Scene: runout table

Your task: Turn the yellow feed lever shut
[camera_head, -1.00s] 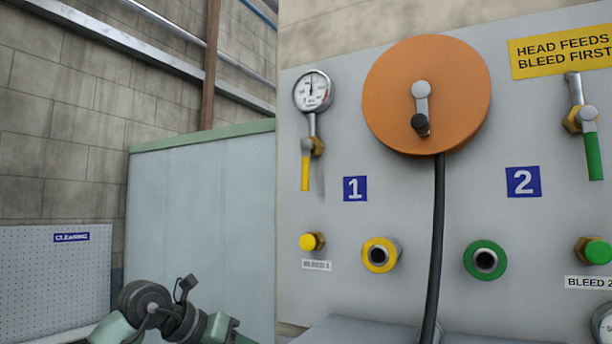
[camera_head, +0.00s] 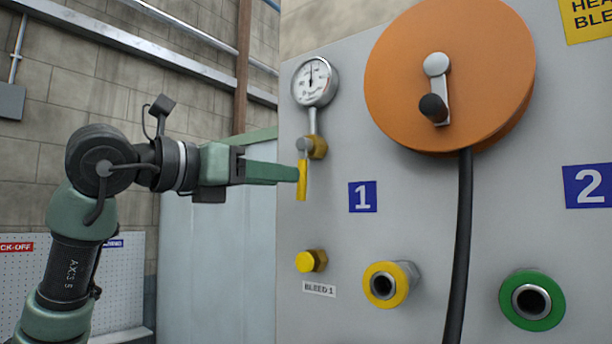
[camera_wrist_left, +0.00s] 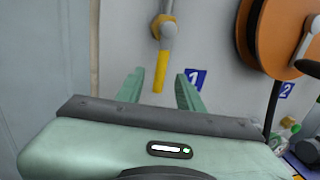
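The yellow feed lever (camera_head: 302,188) hangs straight down from its brass valve (camera_head: 317,147), below the gauge on the grey panel. In the left wrist view the lever (camera_wrist_left: 160,75) shows between and beyond the fingertips. My left gripper (camera_head: 296,173) comes in from the left at lever height. In the left wrist view my left gripper (camera_wrist_left: 158,88) is open, with one finger on each side of the lever. I cannot tell whether a finger touches it; in the head view the fingertips overlap its left edge. My right gripper is not in view.
The gauge (camera_head: 314,81) is above the lever, and the yellow bleed knob (camera_head: 311,261) is below it. The orange hose reel (camera_head: 448,50) juts out to the right, with its black hose (camera_head: 459,250) hanging down. Yellow (camera_head: 389,285) and green (camera_head: 532,300) ports sit low on the panel.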

